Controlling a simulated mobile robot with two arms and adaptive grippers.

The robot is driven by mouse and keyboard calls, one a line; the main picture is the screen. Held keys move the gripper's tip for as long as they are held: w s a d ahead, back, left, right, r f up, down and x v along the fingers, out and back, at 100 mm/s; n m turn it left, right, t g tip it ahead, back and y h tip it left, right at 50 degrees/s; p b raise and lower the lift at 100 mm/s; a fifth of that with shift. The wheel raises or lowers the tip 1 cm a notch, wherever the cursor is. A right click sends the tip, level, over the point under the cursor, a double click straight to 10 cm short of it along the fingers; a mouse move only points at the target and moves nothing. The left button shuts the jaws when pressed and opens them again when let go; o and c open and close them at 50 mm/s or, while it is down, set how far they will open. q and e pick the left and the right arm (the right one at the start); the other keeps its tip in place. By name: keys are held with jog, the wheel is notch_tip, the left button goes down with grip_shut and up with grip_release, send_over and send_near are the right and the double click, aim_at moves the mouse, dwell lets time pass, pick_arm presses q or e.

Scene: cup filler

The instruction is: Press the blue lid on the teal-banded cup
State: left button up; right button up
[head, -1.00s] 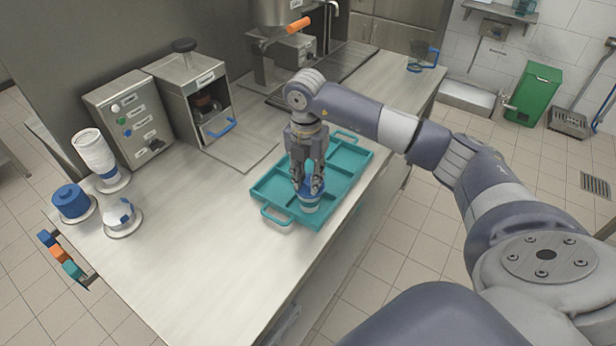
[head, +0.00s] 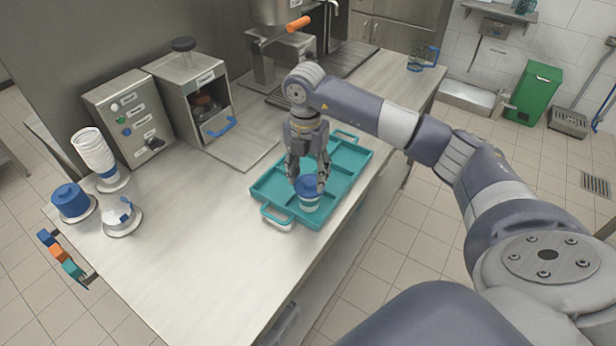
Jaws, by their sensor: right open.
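A white cup with a teal band (head: 308,201) stands upright in a front compartment of the teal tray (head: 276,216). A blue lid (head: 308,184) sits on top of the cup; I cannot tell whether it is fully seated. My right gripper (head: 308,180) is open, just above and behind the lid, with its fingers spread to either side. It holds nothing that I can see. My left gripper is not in view.
A stack of white cups (head: 93,152), a stack of blue lids (head: 70,201) and a small holder (head: 121,215) stand at the left. A button box (head: 130,122) and a sealing machine (head: 194,100) stand behind. The counter's front left is clear.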

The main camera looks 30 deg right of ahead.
notch_tip(320, 180, up, 11)
jog(key=shift+f, duration=0.2)
jog(key=shift+w, duration=0.1)
dwell(0.5)
